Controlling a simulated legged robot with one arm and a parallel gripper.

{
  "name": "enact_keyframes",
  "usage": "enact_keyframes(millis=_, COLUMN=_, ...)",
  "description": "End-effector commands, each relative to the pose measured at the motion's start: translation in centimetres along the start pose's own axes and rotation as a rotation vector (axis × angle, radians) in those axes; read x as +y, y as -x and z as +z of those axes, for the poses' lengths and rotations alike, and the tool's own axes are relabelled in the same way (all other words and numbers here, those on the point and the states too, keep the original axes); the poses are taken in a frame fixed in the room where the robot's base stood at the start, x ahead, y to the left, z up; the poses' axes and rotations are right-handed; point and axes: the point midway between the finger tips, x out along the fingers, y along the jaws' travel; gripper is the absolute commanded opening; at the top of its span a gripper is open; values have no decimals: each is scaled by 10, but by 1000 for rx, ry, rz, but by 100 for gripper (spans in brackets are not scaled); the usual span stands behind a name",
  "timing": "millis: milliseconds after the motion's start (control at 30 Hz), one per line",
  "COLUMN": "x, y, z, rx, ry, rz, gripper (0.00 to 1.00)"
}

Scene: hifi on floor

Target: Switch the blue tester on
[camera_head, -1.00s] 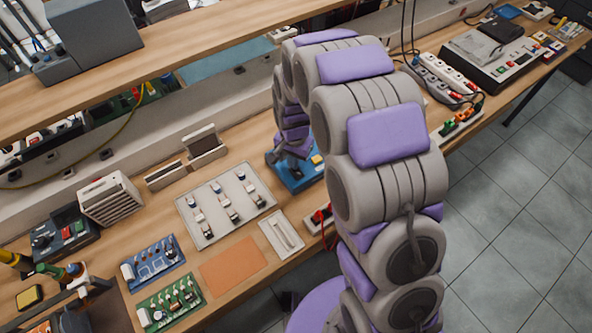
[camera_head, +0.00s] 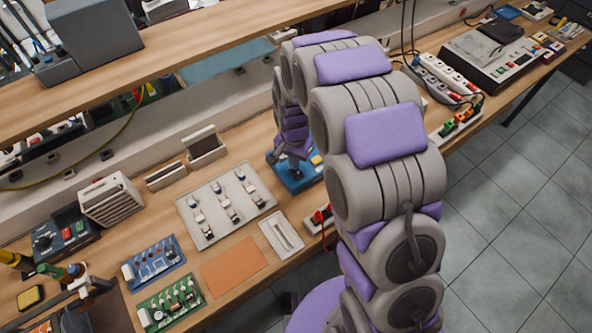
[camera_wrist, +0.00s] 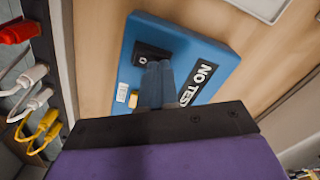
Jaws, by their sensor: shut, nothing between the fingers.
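The blue tester (camera_wrist: 190,50) lies on the wooden bench, with a black label reading "NO TES…" partly hidden by my gripper. It also shows in the head view (camera_head: 291,181), partly covered by my arm. A black rocker switch (camera_wrist: 144,49) with a round mark sits near one end of the tester. A yellow button (camera_wrist: 133,99) and a white label (camera_wrist: 122,92) are beside my fingers. My gripper (camera_wrist: 158,66) is shut and empty, its fingertips over the lower edge of the switch. I cannot tell whether they touch it.
A row of red, white and yellow plugs (camera_wrist: 28,75) with cables lies left of the tester in the wrist view. In the head view, a grey tray (camera_head: 211,231) with several parts and a small white tray (camera_head: 281,234) are near the tester. An orange mat (camera_head: 234,266) is bare.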

Motion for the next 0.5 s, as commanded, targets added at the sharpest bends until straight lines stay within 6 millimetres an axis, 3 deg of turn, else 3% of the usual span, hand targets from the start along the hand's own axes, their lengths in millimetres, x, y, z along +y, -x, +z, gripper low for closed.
enact_keyframes(millis=500, x=0, y=40, z=-1, rx=4, ry=0, rz=-2, gripper=0)
